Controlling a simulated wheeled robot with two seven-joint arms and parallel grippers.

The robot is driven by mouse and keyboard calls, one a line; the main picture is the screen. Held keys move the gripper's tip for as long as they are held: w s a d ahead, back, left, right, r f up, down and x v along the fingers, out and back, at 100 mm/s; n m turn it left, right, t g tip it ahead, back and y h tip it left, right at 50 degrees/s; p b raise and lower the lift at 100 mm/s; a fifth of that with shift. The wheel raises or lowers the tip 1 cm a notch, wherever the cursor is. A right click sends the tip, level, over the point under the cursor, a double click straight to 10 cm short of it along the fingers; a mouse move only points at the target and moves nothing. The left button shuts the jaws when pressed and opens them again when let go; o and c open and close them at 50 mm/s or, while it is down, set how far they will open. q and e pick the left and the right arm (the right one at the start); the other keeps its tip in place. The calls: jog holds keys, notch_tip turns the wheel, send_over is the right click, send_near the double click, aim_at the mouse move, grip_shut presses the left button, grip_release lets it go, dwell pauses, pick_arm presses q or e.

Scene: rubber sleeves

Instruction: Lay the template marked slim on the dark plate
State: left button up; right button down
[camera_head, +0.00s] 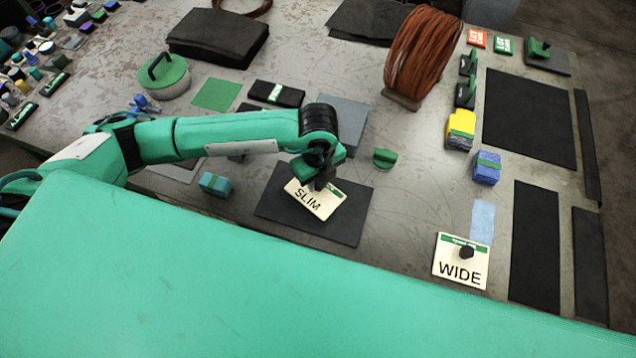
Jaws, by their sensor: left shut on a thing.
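The template marked SLIM (309,203) is a cream card with black letters and a green strip. It is over the dark plate (335,232), turned at an angle. My left gripper (318,180) is shut on the SLIM template from above and hides its upper edge. I cannot tell whether the template touches the plate or hangs just above it. The template marked WIDE (460,272) lies on the table at the lower right, with a dark knob on it. My right gripper is not in view.
A teal block (214,184) and a green-handled piece (385,158) stand on either side of the dark plate. A brown coil (424,52) stands behind. Yellow (460,128) and blue (486,167) blocks and black mats (531,118) are at right. Bare table lies between the plate and WIDE.

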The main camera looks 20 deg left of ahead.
aim_at(318, 182)
pick_arm(q)
notch_tip(318, 182, down, 4)
jog(key=shift+r+p, duration=0.25)
jog(key=shift+p, duration=0.1)
jog(key=shift+f, duration=0.35)
jog(key=o, duration=1)
jog(key=shift+r, duration=0.1)
jog(key=shift+o, duration=0.2)
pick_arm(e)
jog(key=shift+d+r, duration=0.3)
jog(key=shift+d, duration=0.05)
pick_arm(q)
jog(key=shift+r, duration=0.1)
jog(key=shift+r, duration=0.2)
notch_tip(318, 182, up, 11)
jog(key=shift+f+b, duration=0.2)
jog(key=shift+b, duration=0.95)
jog(key=shift+r, duration=0.6)
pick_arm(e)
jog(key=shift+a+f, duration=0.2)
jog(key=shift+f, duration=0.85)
